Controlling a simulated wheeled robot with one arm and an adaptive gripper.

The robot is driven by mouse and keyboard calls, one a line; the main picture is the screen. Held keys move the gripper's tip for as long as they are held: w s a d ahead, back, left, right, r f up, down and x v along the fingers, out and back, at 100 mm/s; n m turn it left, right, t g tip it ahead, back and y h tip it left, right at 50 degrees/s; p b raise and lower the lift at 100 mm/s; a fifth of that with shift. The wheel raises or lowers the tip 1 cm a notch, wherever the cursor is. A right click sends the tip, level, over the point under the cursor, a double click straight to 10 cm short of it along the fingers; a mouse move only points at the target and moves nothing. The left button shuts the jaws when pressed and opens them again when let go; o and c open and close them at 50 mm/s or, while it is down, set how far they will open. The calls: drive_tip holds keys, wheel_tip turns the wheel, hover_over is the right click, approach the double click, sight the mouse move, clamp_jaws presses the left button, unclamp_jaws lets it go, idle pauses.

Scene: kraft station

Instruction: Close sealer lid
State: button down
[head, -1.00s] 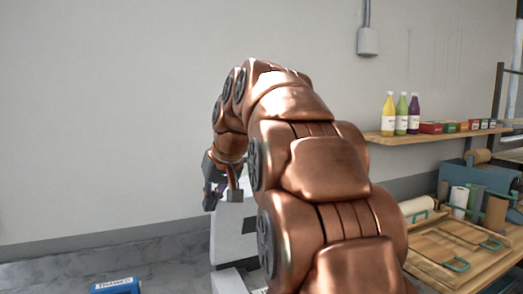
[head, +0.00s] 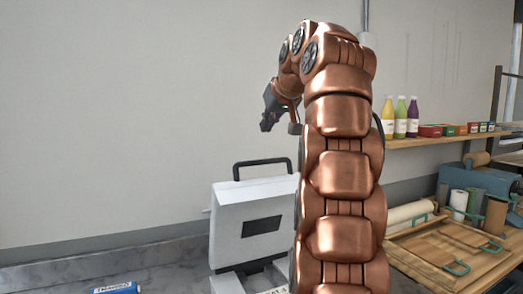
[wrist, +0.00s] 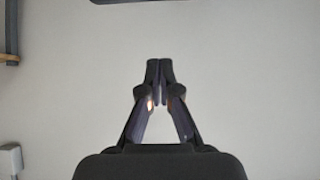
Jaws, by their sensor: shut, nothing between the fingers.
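The sealer's white lid (head: 252,222) stands raised, nearly upright, with a dark panel on its face and a black handle (head: 262,162) along its top. The sealer's white base (head: 226,284) shows only in part at the bottom of the head view; my arm hides the right side. My gripper (head: 266,124) is in the air above the handle, apart from it. In the wrist view my gripper (wrist: 159,66) has its fingertips together with nothing between them. A dark bar at the top edge of the wrist view looks like the handle.
A blue roll labelled THAWED (head: 116,287) lies on the grey counter (head: 60,275) at left. At right are a wooden shelf (head: 440,140) with bottles and small boxes, and a wooden board (head: 440,250) with teal handles. The wall behind is bare.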

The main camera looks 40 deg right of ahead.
sight(262, 161)
drive_tip(key=shift+w+d+f+p, duration=0.35)
drive_tip(key=shift+w+f, duration=0.3)
drive_tip(key=shift+f, duration=0.75)
drive_tip(key=shift+w+d+f+p, duration=0.1)
drive_tip(key=shift+w+f+p, duration=0.5)
drive_tip(key=shift+f, duration=0.8)
drive_tip(key=shift+w+d+f+p, duration=0.25)
drive_tip(key=shift+w+f, duration=0.5)
drive_tip(key=shift+f, duration=0.65)
drive_tip(key=shift+f, duration=0.1)
drive_tip(key=shift+s+a+f+b, duration=0.15)
drive_tip(key=shift+s+f+b, duration=0.15)
drive_tip(key=shift+b, duration=0.4)
drive_tip(key=s+a+f+t+h+b, duration=0.1)
drive_tip(key=s+a+f+t+b, duration=0.2)
drive_tip(key=s+b, duration=0.5)
drive_tip(key=s+a+f+t+h+b, duration=0.1)
drive_tip(key=s+a+f+t+b, duration=0.2)
drive_tip(key=b, duration=1.2)
drive_tip(key=shift+s+f, duration=1.6)
drive_tip(key=shift+s, duration=1.5)
drive_tip(key=shift+r, duration=0.15)
